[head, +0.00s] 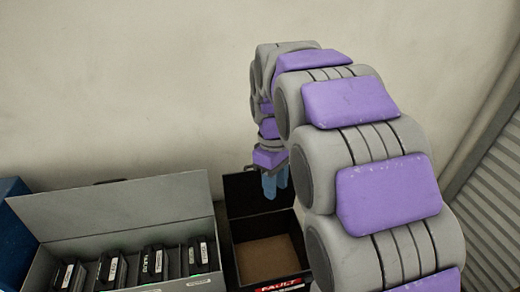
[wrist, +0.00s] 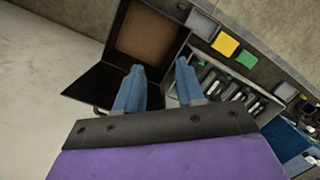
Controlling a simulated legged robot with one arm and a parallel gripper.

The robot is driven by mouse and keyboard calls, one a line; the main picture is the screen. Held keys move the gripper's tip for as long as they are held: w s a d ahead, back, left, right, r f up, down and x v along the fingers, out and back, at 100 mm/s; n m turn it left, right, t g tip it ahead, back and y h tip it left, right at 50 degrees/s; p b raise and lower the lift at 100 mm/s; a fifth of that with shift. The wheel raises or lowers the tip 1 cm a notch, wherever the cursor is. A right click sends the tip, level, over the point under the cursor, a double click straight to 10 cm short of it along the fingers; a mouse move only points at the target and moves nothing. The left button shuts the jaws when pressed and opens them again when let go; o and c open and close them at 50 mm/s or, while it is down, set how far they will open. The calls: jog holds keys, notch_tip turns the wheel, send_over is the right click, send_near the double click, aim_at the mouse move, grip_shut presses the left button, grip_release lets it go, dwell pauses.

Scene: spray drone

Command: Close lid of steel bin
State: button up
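A black bin (head: 233,262) with a brown inner floor and a FAULT label has its dark lid (head: 241,190) standing open at the back. In the wrist view its lid (wrist: 98,86) also shows open. Left of it, a light grey metal bin (head: 43,270) holds several black batteries, and its grey lid (head: 130,212) stands open too. I cannot tell for sure which bin the task calls steel. My gripper (head: 275,184) hangs fingers down in front of the black lid. In the wrist view my gripper (wrist: 160,74) has its blue fingers apart with nothing between them.
A plain wall (head: 120,90) stands behind the bins. A blue box (head: 14,232) is at the far left. A ribbed shutter (head: 495,205) is at the right. Yellow (wrist: 225,43) and green (wrist: 246,59) squares show beside the bins in the wrist view.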

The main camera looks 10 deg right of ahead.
jog(key=w+d+r+n+p, duration=0.25)
jog(key=w+n+p, duration=0.35)
jog(key=w, duration=0.6)
jog(key=w+d+r+n+p, duration=0.2)
jog(key=w+r+n+p, duration=0.2)
jog(key=w+p, duration=0.6)
jog(key=f+b, duration=0.2)
jog(key=f, duration=0.3)
jog(key=a+f+b, duration=0.1)
jog(key=f+b, duration=0.1)
jog(key=f, duration=0.4)
jog(key=f+b, duration=0.2)
jog(key=f, duration=0.4)
jog(key=shift+s+a+f, duration=0.1)
jog(key=shift+s+a, duration=0.15)
jog(key=shift+a, duration=0.05)
jog(key=shift+d+f+y, duration=0.2)
jog(key=shift+d+y, duration=0.1)
jog(key=shift+d, duration=0.4)
jog(key=shift+a, duration=0.75)
jog(key=shift+c, duration=1.3)
jog(key=shift+a, duration=0.4)
jog(key=c, duration=0.3)
grip_shut()
jog(key=shift+d, duration=0.45)
